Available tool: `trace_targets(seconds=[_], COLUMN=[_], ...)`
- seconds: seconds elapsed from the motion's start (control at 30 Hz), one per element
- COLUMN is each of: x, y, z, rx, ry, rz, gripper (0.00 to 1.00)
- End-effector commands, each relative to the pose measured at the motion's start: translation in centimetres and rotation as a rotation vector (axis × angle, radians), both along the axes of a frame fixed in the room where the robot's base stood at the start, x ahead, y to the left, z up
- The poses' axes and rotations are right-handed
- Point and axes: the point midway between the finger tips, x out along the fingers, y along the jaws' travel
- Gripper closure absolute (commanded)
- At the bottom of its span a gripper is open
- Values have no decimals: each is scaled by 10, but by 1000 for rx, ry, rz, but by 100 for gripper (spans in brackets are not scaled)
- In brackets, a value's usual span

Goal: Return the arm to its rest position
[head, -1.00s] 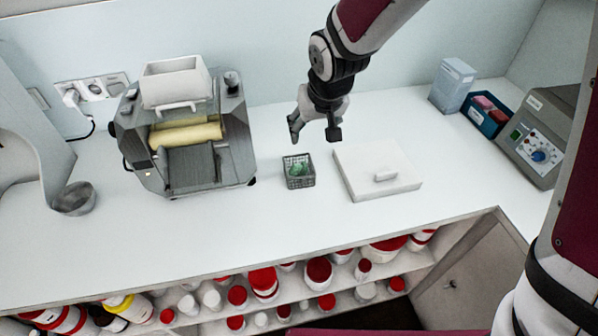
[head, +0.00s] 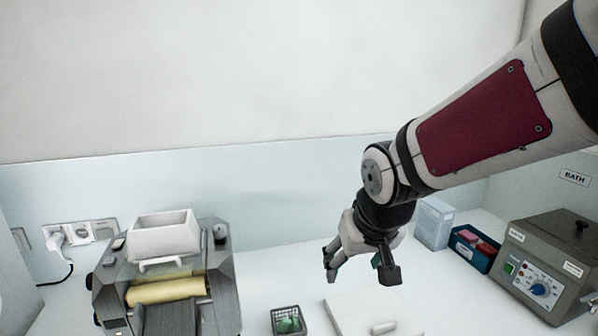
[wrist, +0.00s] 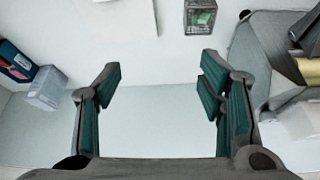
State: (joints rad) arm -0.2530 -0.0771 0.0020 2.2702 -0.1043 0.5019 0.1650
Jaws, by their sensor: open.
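My gripper (head: 358,270) hangs from my arm in the head view, above the counter and near the white lidded slab (head: 375,314). In the wrist view my gripper (wrist: 160,85) is open, with its green-padded fingers wide apart and nothing between them. The fingers are clear of every object. My arm reaches in from the upper right of the head view.
A small grey basket (head: 288,321) with green contents stands left of the slab. A roller mill (head: 168,285) with a white hopper is at left. A pale box (head: 433,222), a blue bin (head: 474,248) and a bath unit (head: 545,265) stand at right.

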Motion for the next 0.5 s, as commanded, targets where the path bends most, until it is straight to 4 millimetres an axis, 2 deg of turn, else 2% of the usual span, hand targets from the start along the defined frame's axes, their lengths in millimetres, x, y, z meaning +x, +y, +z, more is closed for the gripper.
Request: trace_targets(seconds=[0.03,0.2,0.33,0.5], x=[-12,-59,-98,-143], y=[-14,-49,-69,-86], z=[14,42,56,63], rx=[2,4,8,13], ry=[-12,-22,-31,-38], rz=[-21,-73,-111,-146], gripper=[37,37,37,37])
